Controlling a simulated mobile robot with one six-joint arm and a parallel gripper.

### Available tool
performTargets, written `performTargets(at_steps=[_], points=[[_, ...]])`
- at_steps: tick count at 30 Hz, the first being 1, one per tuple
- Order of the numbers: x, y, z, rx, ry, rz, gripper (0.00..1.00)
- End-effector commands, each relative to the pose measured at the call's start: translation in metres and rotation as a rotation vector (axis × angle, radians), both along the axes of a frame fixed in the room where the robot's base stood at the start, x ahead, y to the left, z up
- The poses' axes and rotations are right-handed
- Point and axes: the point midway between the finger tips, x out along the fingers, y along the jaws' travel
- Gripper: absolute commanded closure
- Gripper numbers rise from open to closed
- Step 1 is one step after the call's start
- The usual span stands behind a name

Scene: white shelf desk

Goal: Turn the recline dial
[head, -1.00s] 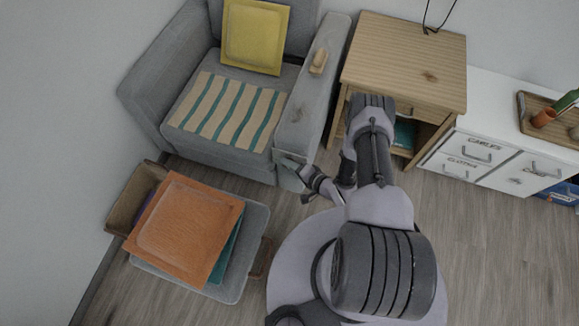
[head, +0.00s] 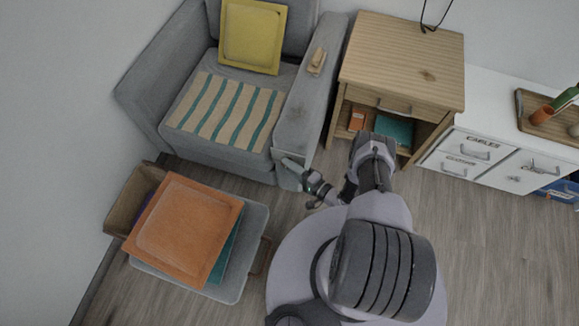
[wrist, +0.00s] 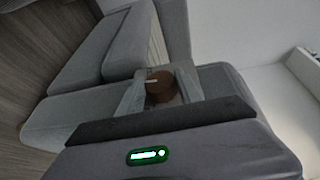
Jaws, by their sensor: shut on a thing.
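The recline dial (wrist: 160,88) is a brown round knob with a pale mark on top, on the grey armchair (head: 305,120). In the wrist view it sits between the two fingers of my gripper (wrist: 160,90), which is shut on it. In the head view my gripper (head: 291,172) is at the front lower end of the armchair's right armrest. The dial is hidden there behind my gripper and wrist.
A wooden side table (head: 405,60) with an open shelf stands right of the armchair, close to my arm. White drawers (head: 480,150) are at right. Floor at lower right is clear.

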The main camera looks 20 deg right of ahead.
Motion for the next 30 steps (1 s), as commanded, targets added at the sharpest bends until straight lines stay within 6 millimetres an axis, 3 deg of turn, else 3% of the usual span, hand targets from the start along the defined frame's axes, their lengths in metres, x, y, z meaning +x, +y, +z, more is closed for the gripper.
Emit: performTargets(at_steps=[7,8,11,25,30], points=[[0.001,-0.001,0.0,-0.002,-0.001,-0.001,0.98],[0.001,-0.001,0.0,-0.002,-0.001,-0.001,0.54],[0.001,0.0,0.0,-0.002,-0.001,-0.001,0.36],[-0.002,-0.002,0.0,-0.001,0.001,-0.002,0.36],[-0.025,-0.018,0.004,0.0,0.002,-0.008,0.36]])
